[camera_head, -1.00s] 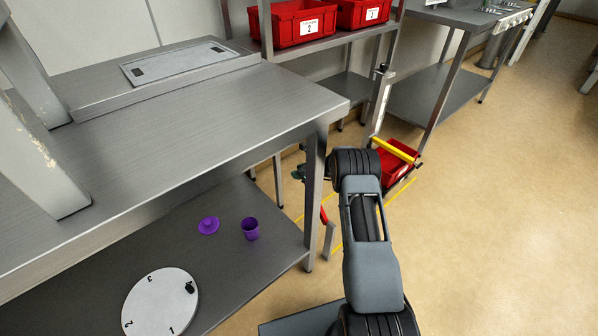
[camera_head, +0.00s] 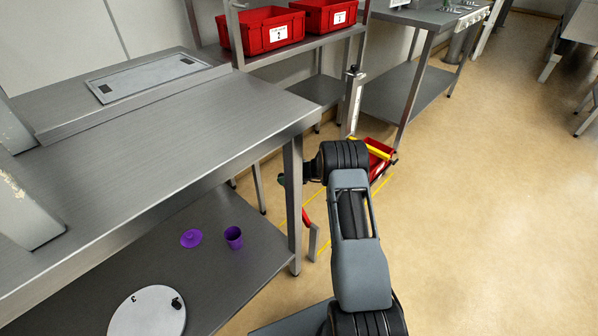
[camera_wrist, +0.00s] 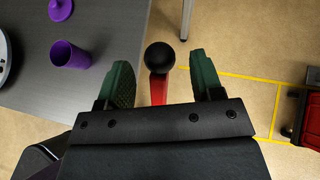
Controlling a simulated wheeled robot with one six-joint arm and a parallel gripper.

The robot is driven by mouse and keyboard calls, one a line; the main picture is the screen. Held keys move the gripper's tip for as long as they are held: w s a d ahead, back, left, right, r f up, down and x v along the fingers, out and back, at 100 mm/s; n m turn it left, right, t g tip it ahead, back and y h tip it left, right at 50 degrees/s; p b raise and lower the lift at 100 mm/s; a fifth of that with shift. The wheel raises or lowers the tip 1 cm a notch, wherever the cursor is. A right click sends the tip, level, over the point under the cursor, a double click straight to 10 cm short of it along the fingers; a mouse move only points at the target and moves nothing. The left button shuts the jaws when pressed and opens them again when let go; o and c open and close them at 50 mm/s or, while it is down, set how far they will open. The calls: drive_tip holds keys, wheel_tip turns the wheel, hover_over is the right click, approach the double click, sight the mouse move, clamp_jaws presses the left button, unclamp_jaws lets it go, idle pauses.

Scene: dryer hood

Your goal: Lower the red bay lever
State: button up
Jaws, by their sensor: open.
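The red lever (camera_wrist: 158,88) shows in the wrist view with a black ball knob (camera_wrist: 159,56) at its end. My gripper (camera_wrist: 162,68) is open, with one green finger on each side of the lever and knob. Gaps show on both sides, so neither finger appears to touch it. In the head view the red lever (camera_head: 306,217) is a small tilted bar by a grey upright plate (camera_head: 313,242), beside the front leg of the steel table. My gripper (camera_head: 284,181) is mostly hidden there behind my arm and the table leg.
The steel table (camera_head: 190,125) and its lower shelf (camera_head: 215,290) lie left of my arm. A purple cup (camera_head: 233,237), purple lid (camera_head: 191,238) and numbered white disc (camera_head: 148,312) are on that shelf. A red bin (camera_head: 378,160) stands on the floor beyond. Open floor lies right.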

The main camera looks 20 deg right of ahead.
drive_tip(key=p+v, duration=0.1)
drive_tip(key=v, duration=0.8)
drive_tip(key=shift+p, duration=0.4)
